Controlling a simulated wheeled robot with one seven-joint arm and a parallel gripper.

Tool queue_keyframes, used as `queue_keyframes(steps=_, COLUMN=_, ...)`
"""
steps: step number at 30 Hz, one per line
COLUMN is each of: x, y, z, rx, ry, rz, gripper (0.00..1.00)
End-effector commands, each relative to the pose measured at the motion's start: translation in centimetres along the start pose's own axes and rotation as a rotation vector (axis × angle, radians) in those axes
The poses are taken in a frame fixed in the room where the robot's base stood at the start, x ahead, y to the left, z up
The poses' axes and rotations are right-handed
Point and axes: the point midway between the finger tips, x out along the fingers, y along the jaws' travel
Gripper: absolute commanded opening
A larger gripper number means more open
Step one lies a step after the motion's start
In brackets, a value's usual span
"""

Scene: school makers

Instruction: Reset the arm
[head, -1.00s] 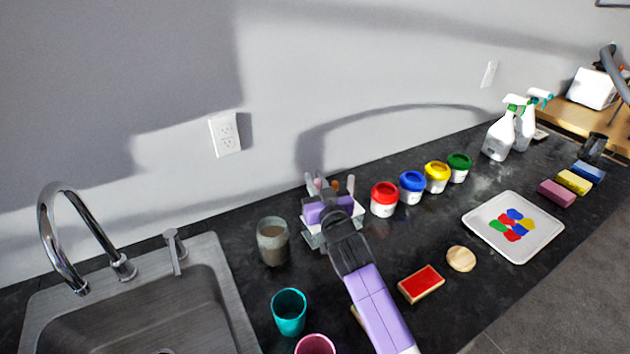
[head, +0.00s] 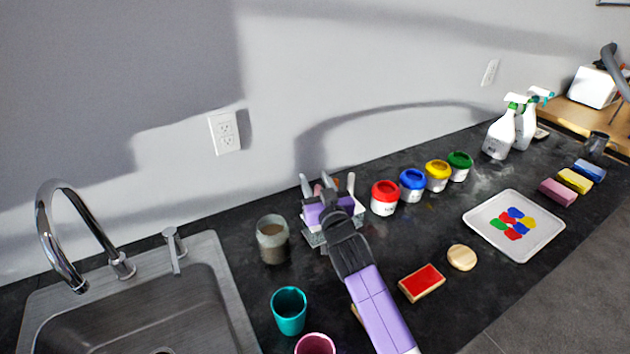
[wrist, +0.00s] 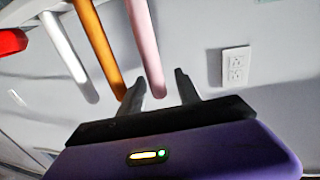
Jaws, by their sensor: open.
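My gripper (head: 325,187) is over the tool holder (head: 313,237) by the wall, at the end of my purple and black arm. In the wrist view its two dark fingers (wrist: 160,82) are apart. A pink handle (wrist: 146,45) passes close to the gap between them; I cannot tell whether it touches a finger. An orange handle (wrist: 98,45), a white handle (wrist: 66,50) and a red tip (wrist: 12,41) lie to the left. My arm hides much of the holder in the head view.
A murky jar (head: 272,240), teal cup (head: 289,311) and pink cup (head: 315,344) stand left of my arm. Paint pots (head: 412,186) are to the right, with a red-topped block (head: 421,283), wooden disc (head: 461,257) and paint tray (head: 480,227). The sink (head: 215,265) is left.

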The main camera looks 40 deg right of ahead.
Motion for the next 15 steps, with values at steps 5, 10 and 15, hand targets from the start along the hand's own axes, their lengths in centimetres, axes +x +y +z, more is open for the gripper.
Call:
queue_keyframes(steps=5, x=-2.4, y=0.0, z=0.2, rx=0.000, ry=-0.002, rz=-0.001, gripper=0.40)
queue_keyframes(steps=10, x=-5.2, y=0.0, z=0.2, rx=0.000, ry=-0.001, rz=0.000, gripper=0.40)
queue_keyframes(steps=15, x=-7.0, y=0.0, z=0.2, rx=0.000, ry=-0.001, rz=0.000, gripper=0.40)
